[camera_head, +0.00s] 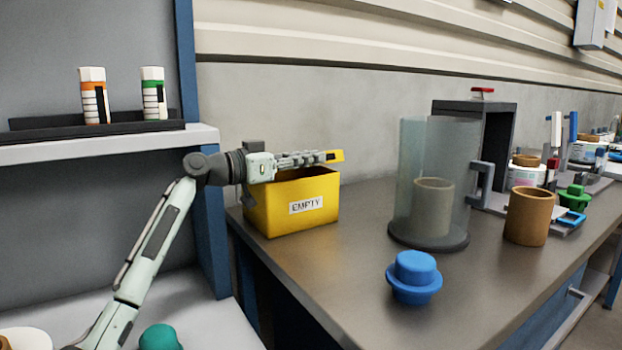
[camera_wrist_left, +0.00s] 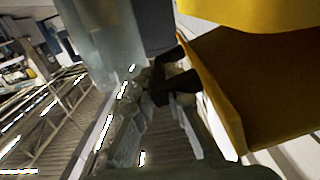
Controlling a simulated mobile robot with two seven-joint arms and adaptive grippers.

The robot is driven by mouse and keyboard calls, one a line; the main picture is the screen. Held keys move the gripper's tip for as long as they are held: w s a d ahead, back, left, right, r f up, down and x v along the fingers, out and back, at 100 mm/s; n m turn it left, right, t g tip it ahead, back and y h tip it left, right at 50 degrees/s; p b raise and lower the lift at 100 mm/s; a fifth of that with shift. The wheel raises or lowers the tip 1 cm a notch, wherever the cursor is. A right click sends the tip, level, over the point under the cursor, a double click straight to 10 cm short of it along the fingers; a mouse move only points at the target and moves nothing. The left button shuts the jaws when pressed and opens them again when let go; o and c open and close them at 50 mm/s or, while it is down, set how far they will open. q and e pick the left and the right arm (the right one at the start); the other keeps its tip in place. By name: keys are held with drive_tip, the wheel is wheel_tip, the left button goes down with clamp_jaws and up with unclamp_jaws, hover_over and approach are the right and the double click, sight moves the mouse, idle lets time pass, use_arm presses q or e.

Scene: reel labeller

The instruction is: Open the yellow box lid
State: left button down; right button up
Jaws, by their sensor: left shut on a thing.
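The yellow box (camera_head: 270,212), with an "EMPTY" label, stands at the left end of the bench. Its top is at least partly open, and a strip of the inside shows below my left gripper (camera_head: 322,158). In the left wrist view, the lid (camera_wrist_left: 255,12) is at the top right, above and apart from the box wall (camera_wrist_left: 215,95). The dark fingers (camera_wrist_left: 178,88) are beside that wall; their exact hold is unclear.
A clear cylinder (camera_head: 430,190) with a handle stands right of the box, a brown cup (camera_head: 528,216) beyond it. A blue knobbed piece (camera_head: 414,277) is near the front edge. The shelf (camera_head: 100,148) at left holds two labelled bottles. Bench space before the box is clear.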

use_arm(q)
wheel_tip(320, 180, up, 7)
drive_tip(key=w+a+p, duration=0.1)
drive_tip(key=w, duration=0.1)
drive_tip(key=shift+w+a+f, duration=0.15)
drive_tip(key=shift+w+a, duration=0.05)
drive_tip(key=shift+a, duration=0.2)
use_arm(e)
wheel_tip(320, 180, down, 3)
drive_tip(key=shift+s+r, duration=0.1)
drive_tip(key=shift+s, duration=0.1)
use_arm(q)
drive_tip(key=c, duration=1.9)
unclamp_jaws()
drive_tip(key=v, duration=1.2)
use_arm(e)
drive_tip(key=shift+s, duration=0.15)
drive_tip(key=shift+f, duration=0.2)
